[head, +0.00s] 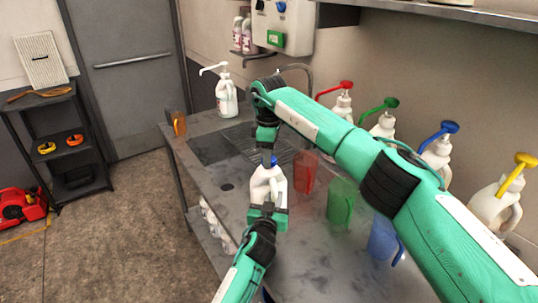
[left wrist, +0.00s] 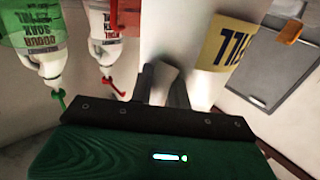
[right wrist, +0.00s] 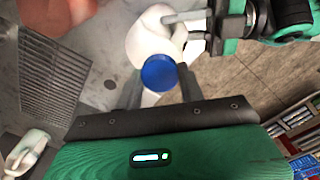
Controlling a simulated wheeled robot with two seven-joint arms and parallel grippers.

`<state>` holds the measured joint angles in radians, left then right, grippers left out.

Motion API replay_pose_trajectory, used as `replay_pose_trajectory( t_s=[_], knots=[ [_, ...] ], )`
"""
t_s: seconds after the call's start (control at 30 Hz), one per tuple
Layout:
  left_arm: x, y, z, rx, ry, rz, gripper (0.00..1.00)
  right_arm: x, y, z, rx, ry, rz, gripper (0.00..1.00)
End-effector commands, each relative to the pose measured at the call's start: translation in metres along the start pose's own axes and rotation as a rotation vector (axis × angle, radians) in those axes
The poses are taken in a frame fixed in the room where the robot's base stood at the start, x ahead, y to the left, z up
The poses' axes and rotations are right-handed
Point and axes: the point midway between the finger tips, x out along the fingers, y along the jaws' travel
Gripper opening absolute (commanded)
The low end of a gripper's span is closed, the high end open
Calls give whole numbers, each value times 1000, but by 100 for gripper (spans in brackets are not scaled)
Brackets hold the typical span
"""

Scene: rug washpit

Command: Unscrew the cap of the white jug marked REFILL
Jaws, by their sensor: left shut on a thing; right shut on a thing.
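The white jug (head: 266,187) stands upright over the steel bench top, near its front edge. The blue cap (right wrist: 159,73) is on the jug's neck in the right wrist view. My left gripper (head: 268,208) is shut on the jug's lower body from the front. My right gripper (head: 267,146) comes from above and is shut on the blue cap, its fingers on either side of it. Whether the cap has turned cannot be told.
Red (head: 305,172), green (head: 341,203) and blue (head: 383,238) translucent measuring jugs stand right of the jug. Pump bottles with coloured heads (head: 342,103) line the wall. A sink with a drainer (head: 212,148) and a white pump bottle (head: 226,97) are behind.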

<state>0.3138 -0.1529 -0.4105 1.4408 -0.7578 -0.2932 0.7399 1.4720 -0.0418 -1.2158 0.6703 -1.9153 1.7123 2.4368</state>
Motion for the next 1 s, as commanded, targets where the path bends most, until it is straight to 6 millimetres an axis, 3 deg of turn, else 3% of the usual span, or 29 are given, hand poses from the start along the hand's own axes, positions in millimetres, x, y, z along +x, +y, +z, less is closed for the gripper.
replay_pose_trajectory(
  t_s=[0.13,0.27,1.0],
  knots=[
    [0,0,2,0,-2,0,0,0,1,0,-25,0,3,12],
    [0,0,2,0,-2,0,0,-1,1,1,-160,0,4,12],
    [-1,1,2,0,-3,1,0,-2,1,0,-1376,-2,4,11]
  ],
)
